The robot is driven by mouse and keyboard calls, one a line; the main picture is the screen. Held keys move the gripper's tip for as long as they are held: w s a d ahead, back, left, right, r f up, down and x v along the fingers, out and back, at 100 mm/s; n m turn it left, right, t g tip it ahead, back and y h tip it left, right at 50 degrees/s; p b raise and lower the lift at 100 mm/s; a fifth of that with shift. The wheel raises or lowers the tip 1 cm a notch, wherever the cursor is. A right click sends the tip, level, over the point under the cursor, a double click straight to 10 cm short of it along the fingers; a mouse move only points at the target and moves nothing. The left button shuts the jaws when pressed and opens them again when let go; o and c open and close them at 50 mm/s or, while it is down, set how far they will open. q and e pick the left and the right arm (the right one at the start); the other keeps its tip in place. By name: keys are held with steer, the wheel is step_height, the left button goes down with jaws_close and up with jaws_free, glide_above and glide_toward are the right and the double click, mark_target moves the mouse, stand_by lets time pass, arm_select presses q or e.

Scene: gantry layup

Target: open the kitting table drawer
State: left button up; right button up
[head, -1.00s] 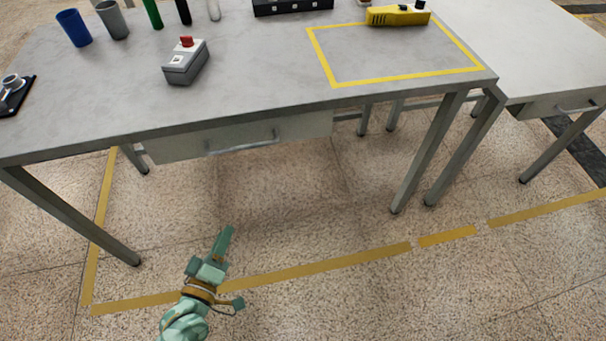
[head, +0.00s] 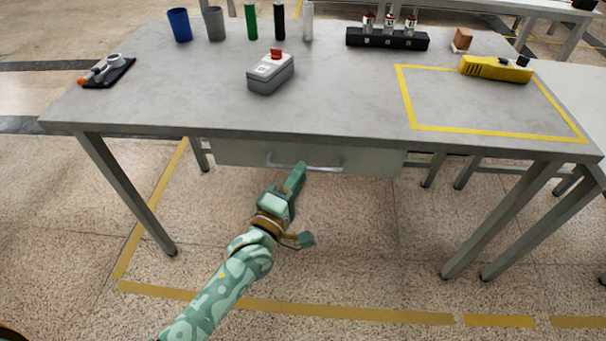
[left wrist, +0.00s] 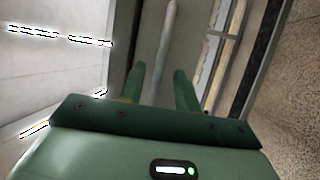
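The kitting table (head: 190,95) has a grey drawer (head: 375,161) under its front edge. The drawer front looks flush under the tabletop, with no gap showing. Its metal bar handle (head: 326,168) runs across the drawer front; the handle also shows in the left wrist view (left wrist: 167,45). My left gripper (head: 298,172) reaches up to the handle from below and in front. In the left wrist view its two fingers (left wrist: 158,82) are apart, with the bar running between them. I cannot tell whether either finger touches it. My right gripper is out of view.
On the tabletop stand a grey box with a red button (head: 270,73), several cups and cylinders (head: 215,24), a black rack (head: 385,39) and a yellow tool (head: 495,69). Table legs (head: 125,195) flank the drawer. The floor in front is clear.

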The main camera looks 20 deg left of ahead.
arm_select(q)
steer(key=shift+x, duration=0.85)
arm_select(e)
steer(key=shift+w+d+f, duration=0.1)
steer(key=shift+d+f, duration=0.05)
arm_select(q)
jaws_close()
steer(key=shift+s, duration=0.15)
